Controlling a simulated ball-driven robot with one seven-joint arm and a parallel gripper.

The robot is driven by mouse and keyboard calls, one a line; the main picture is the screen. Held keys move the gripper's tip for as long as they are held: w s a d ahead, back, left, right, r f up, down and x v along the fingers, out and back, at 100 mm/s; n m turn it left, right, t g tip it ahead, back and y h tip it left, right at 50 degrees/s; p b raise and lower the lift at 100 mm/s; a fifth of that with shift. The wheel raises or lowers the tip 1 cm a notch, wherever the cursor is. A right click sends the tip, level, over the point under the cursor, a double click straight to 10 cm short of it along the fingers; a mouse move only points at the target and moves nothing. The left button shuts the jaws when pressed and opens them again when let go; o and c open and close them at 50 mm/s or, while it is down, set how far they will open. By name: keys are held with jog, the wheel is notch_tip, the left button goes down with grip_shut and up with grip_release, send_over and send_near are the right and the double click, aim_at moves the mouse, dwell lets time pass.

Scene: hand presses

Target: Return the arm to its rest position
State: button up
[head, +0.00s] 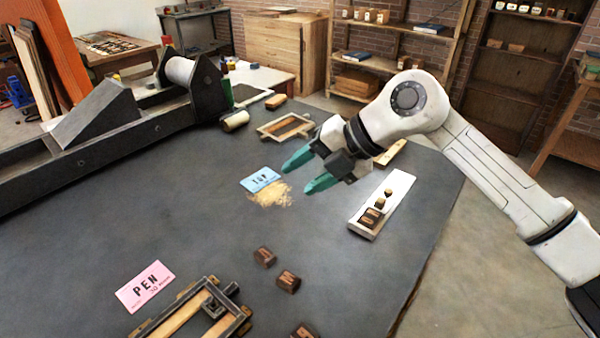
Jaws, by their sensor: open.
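My gripper (306,173) has two green fingertips, held apart with nothing between them. It hangs over the dark table, close to the blue card (260,179) and just left of the white tray (397,199). My white arm comes in from the right edge and bends above the table's far right part. The gripper's height above the table is hard to tell.
The dark table (210,235) has brown letter blocks (264,257), a pink PEN card (145,286) and a wooden frame (205,315) at the front. The tray holds several small pieces. A press (120,130) stands left. A small frame (286,128) lies behind my gripper.

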jog(key=shift+s+a+r+y, duration=0.25)
jog(key=shift+a+r+y, duration=0.2)
jog(key=shift+a, duration=0.15)
